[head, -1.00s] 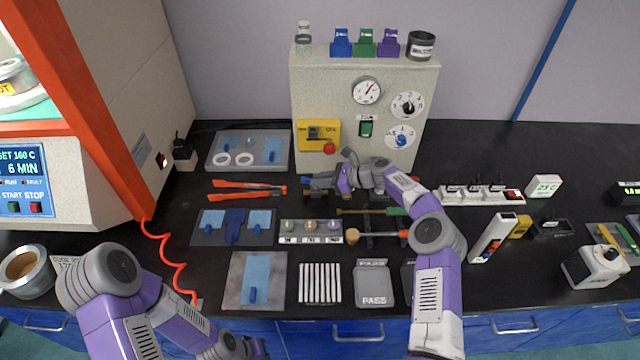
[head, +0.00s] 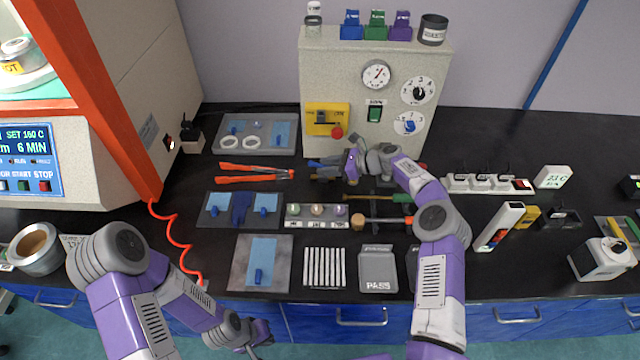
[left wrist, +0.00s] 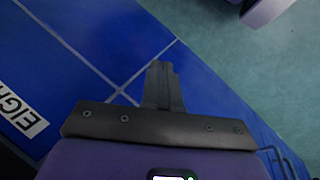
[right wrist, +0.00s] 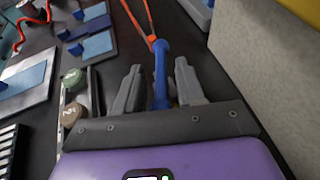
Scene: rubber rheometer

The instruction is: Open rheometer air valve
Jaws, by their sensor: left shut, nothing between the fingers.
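The beige rheometer (head: 110,45) with its orange frame stands at the left in the head view. The upright panel (head: 340,75) carries a yellow box (head: 320,118) with a red knob (head: 337,132), plus a gauge and dials. I cannot tell which part is the air valve. My left gripper (left wrist: 162,70) is shut and empty, low in front of the blue cabinet fronts. My right gripper (right wrist: 158,82) is low in front of the panel. Its fingers are apart, one on each side of a blue handle (right wrist: 160,70); I see gaps beside it.
A coiled red hose (head: 175,240) runs down from the rheometer. Trays, orange-handled tools (head: 255,172), a mallet (head: 370,221) and a PASS plate (head: 377,283) crowd the black bench. A white power strip (head: 480,183) lies at the right. Open floor (left wrist: 245,75) is beside the cabinet.

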